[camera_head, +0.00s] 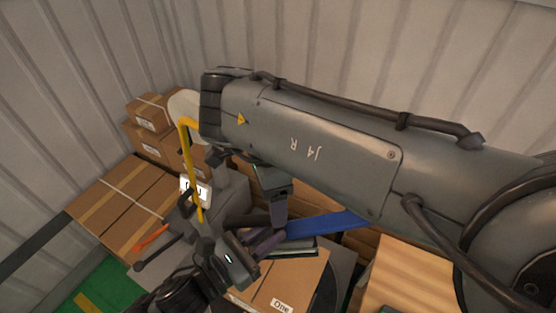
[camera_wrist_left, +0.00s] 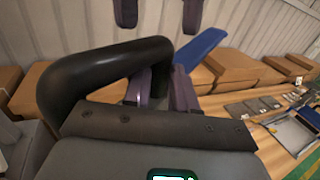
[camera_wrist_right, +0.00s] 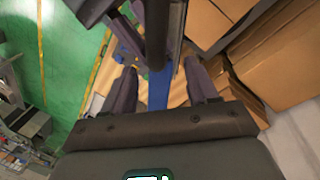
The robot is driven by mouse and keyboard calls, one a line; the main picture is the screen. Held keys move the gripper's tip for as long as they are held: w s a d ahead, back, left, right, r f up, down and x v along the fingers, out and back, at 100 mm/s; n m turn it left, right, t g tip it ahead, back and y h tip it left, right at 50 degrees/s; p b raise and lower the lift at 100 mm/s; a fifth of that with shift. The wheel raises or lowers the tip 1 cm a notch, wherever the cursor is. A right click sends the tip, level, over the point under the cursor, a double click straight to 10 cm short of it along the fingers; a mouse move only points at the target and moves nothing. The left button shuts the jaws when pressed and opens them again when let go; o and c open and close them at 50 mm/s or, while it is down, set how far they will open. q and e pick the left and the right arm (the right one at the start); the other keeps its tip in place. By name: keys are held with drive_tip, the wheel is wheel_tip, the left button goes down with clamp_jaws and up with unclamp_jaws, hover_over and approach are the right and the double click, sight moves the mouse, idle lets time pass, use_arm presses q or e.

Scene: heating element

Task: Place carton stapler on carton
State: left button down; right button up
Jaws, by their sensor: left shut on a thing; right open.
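A blue bar-shaped part, which I take to be the carton stapler (camera_head: 325,224), sticks out to the right of my left gripper (camera_head: 268,242). It also shows in the left wrist view (camera_wrist_left: 200,48), beyond that gripper's closed fingers (camera_wrist_left: 160,90). The left fingers are shut on it; the grip point is partly hidden. My right gripper (camera_head: 278,208) points down just above and is open. In the right wrist view, the blue part (camera_wrist_right: 157,92) lies between and beyond its spread fingers (camera_wrist_right: 161,88). A carton labelled "One" (camera_head: 302,278) lies below, partly covered by my left arm.
Stacked cartons (camera_head: 150,112) stand against the corrugated wall, with a flat carton (camera_head: 98,202) at left. A yellow bent bar (camera_head: 183,135) and an orange handle (camera_head: 152,238) are nearby. A thick black bent bar (camera_wrist_left: 90,70) blocks part of the left wrist view.

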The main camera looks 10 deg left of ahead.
sight(273, 233)
drive_tip(key=shift+s+d+f, duration=0.1)
drive_tip(key=shift+s+f, duration=0.05)
drive_tip(key=shift+f, duration=0.55)
drive_tip(key=shift+s+f, duration=0.1)
drive_tip(key=shift+f, duration=0.6)
clamp_jaws()
drive_tip(key=shift+w, duration=0.1)
unclamp_jaws()
idle(0.4)
